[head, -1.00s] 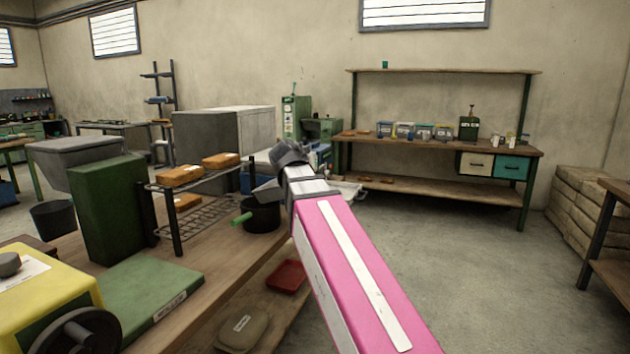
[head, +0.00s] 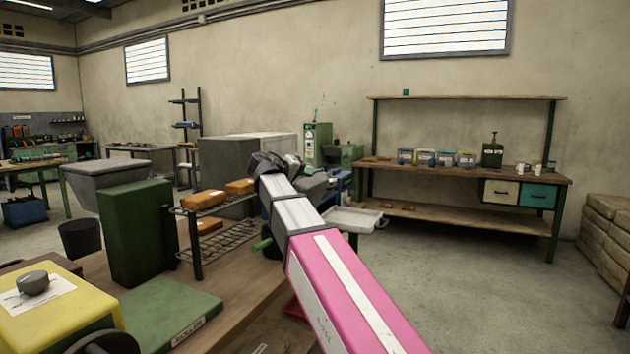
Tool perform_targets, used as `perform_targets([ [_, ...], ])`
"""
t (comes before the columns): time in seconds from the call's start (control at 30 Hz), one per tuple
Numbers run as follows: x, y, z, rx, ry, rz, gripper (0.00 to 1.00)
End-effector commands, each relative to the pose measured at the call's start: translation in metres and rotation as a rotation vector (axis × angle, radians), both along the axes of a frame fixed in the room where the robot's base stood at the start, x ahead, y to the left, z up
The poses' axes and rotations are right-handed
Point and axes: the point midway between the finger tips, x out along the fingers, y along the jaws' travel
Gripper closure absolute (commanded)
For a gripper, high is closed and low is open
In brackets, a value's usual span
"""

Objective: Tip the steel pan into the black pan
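My gripper (head: 268,165) is at the far end of my pink and white arm, raised beyond the workbench's wire rack. Its fingers are small and dark, and I cannot tell whether they are open or shut. A grey metal shape (head: 313,184) just right of the wrist may be the steel pan; whether it is held is unclear. The black pan (head: 271,245) is on the bench, mostly hidden behind my arm. A green handle (head: 261,244) sticks out to its left.
The wooden bench carries a green box (head: 135,232), a green plate (head: 160,314), a yellow machine (head: 55,308) and a wire rack (head: 222,243) with orange-brown blocks (head: 203,200). A pale tray (head: 352,220) stands beyond my arm. The floor at right is clear.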

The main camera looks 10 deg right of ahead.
Motion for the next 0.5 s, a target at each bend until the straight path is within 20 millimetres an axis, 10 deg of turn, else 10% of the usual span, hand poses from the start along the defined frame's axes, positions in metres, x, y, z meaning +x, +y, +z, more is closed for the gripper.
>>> perform_targets([
  [0.5,0.038,0.056,0.005,-0.302,0.198,0.000,1.00],
])
